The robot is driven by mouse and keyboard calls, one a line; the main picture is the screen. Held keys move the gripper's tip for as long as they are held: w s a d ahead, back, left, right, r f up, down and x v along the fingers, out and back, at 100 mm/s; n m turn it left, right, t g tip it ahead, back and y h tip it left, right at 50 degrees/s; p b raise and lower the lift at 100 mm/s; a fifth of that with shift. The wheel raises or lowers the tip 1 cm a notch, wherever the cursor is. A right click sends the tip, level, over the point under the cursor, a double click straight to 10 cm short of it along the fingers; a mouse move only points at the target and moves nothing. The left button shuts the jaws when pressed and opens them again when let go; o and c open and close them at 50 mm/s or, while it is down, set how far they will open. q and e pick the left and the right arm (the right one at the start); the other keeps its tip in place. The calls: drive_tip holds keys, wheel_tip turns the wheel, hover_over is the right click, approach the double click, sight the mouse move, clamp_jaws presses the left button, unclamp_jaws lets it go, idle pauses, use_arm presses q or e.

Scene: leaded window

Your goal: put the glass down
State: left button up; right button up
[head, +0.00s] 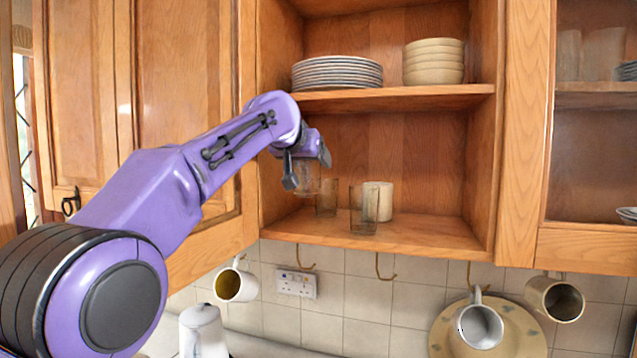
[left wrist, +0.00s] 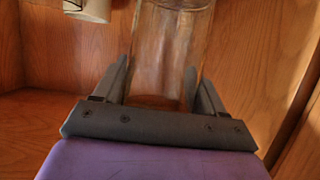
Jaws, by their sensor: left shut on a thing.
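My left gripper (head: 306,172) is inside the open cupboard, at the left of its lower shelf. It is shut on a clear glass (head: 307,182), and the finger hides part of the glass. In the left wrist view the glass (left wrist: 170,55) stands between the two dark fingers. I cannot tell for sure whether its base touches the shelf. The lower shelf (head: 420,233) also holds two other clear glasses, one behind (head: 327,198) and one at the front (head: 363,210), and a cream mug (head: 380,200). My right gripper is not in view.
A stack of plates (head: 337,73) and a stack of bowls (head: 433,62) stand on the upper shelf. The lower shelf is clear at the right. Mugs, such as a white one (head: 480,325), hang from hooks below. A white kettle (head: 202,330) stands lower left.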

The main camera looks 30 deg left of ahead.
use_arm(q)
drive_tip(key=w+f, duration=0.1)
drive_tip(key=f, duration=0.1)
drive_tip(key=w+f, duration=0.1)
drive_tip(key=f, duration=0.2)
drive_tip(key=w+f, duration=0.1)
drive_tip(key=f, duration=0.1)
drive_tip(key=shift+w+a+f+p, duration=0.3)
drive_tip(key=shift+w+p, duration=0.05)
drive_tip(key=shift+p, duration=0.05)
drive_tip(key=shift+f, duration=0.1)
drive_tip(key=shift+f, duration=0.15)
drive_tip(key=o, duration=1.3)
